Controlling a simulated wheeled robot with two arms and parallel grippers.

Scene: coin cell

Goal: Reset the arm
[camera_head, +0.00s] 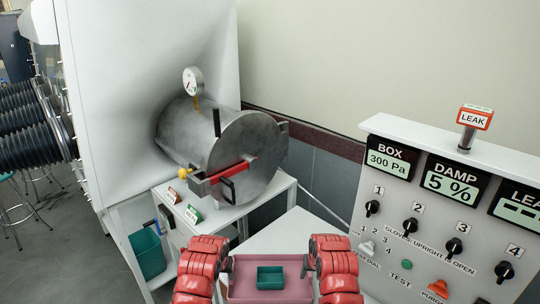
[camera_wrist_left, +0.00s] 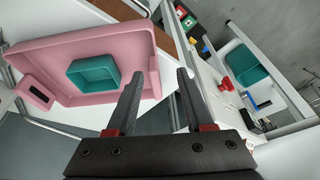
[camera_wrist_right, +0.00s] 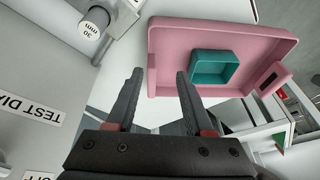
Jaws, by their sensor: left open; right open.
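My left gripper (camera_wrist_left: 159,80) is open, with nothing between its fingers in the left wrist view. My right gripper (camera_wrist_right: 158,78) is open and empty in the right wrist view. In the head view my two red arms come in at the bottom, one on each side of a pink tray (camera_head: 240,266). The tray, which also shows in the left wrist view (camera_wrist_left: 40,58) and the right wrist view (camera_wrist_right: 265,42), holds a small teal box (camera_head: 270,278). Neither gripper is seen holding the tray.
A steel cylindrical chamber (camera_head: 262,150) with a red handle and a gauge (camera_head: 193,81) juts from a white cabinet (camera_head: 140,80). A control panel (camera_head: 385,215) with knobs and displays stands on the right. A teal bin (camera_head: 146,254) is below left.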

